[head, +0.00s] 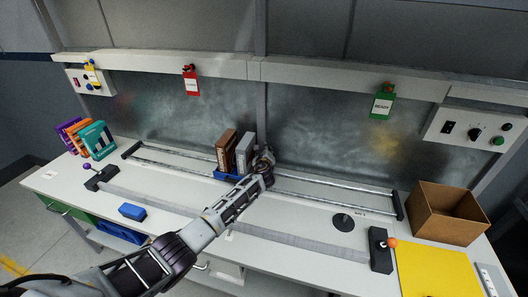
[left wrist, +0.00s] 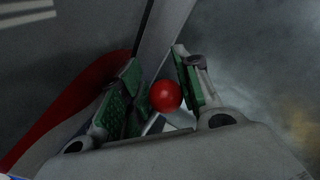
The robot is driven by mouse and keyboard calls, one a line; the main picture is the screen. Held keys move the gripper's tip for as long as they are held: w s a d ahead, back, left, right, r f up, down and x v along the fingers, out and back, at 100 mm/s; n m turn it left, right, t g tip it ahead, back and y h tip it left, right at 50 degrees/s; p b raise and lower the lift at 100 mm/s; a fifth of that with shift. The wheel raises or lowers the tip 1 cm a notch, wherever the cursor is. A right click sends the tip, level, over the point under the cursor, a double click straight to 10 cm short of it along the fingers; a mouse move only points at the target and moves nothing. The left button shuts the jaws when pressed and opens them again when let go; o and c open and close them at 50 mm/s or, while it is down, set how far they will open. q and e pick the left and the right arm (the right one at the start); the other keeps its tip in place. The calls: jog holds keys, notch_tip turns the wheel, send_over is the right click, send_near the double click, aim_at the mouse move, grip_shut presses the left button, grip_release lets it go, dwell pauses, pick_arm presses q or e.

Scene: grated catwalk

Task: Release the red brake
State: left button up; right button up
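In the left wrist view a round red knob (left wrist: 165,96), which looks like the brake's knob, sits between the two green-padded fingers of my left gripper (left wrist: 157,60). The fingers are apart, with a narrow gap on the left side of the knob; the right finger is very close to it, and I cannot tell whether it touches. In the head view my left gripper (head: 266,158) is beside the blue carriage (head: 227,176) on the rails, right of the two books on it. The knob is hidden there. My right gripper is not in view.
Brown and grey books (head: 226,149) stand on the carriage. Colourful books (head: 97,140) and a blue block (head: 132,211) are at the left. An open brown box (head: 447,212), a yellow mat (head: 437,272) and an orange-knobbed lever (head: 380,250) are at the right. A metal panel stands behind the rails.

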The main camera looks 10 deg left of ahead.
pick_arm(q)
jog(key=o, duration=0.4)
jog(key=shift+s+f, duration=0.1)
jog(key=shift+f, duration=0.7)
jog(key=shift+c, duration=0.2)
jog(key=shift+r, duration=0.15)
jog(key=shift+a+r, duration=0.1)
jog(key=shift+r, duration=0.1)
jog(key=shift+s, duration=0.1)
jog(key=shift+v, duration=3.55)
jog(key=shift+s, duration=0.25)
